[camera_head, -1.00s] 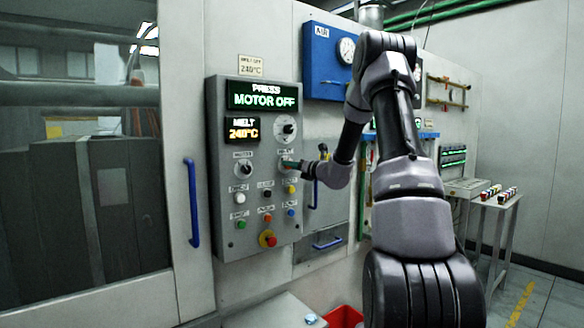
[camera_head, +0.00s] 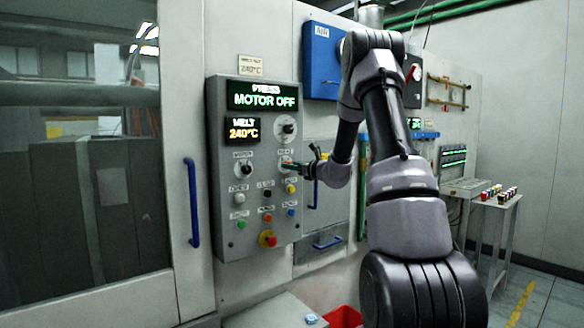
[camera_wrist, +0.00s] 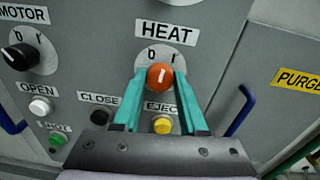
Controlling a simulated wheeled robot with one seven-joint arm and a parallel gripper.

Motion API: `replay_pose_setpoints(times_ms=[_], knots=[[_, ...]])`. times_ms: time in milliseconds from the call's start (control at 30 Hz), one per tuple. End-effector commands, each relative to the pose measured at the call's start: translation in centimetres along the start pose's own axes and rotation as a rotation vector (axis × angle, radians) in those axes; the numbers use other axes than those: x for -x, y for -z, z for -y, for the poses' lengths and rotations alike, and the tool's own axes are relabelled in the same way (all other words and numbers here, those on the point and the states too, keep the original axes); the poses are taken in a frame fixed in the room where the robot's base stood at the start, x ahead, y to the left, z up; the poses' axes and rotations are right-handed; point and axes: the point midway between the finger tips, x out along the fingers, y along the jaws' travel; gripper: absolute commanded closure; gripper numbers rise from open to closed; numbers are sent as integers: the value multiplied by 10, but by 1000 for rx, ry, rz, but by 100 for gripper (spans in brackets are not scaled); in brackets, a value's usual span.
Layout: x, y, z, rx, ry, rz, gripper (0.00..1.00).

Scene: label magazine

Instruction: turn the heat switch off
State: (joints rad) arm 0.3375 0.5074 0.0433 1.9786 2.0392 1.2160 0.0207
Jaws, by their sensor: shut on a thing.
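The heat switch (camera_wrist: 160,77) is an orange round knob with a white line, under the HEAT label on the grey control panel (camera_head: 218,130). Its white line stands close to upright, between the 0 mark at left and the I mark at right. My gripper (camera_wrist: 160,80) has its two teal fingers on either side of the knob and is shut on it. In the head view my gripper (camera_head: 289,165) is at the panel's right side and hides most of the switch.
The motor knob (camera_wrist: 20,57) is to the left. Below are the white open (camera_wrist: 40,105), black close (camera_wrist: 99,115) and yellow eject (camera_wrist: 162,125) buttons, the last close under the fingers. A blue handle (camera_wrist: 241,110) stands to the right.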

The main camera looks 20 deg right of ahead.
Motion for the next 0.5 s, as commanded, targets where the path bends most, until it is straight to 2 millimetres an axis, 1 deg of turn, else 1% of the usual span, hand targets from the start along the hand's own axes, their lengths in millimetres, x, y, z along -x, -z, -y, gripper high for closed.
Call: replay_pose_setpoints(times_ms=[200, 500], knots=[[0, 0, -1, 207, 1, -5, 100], [0, -1, -1, 470, 5, -12, 100]])
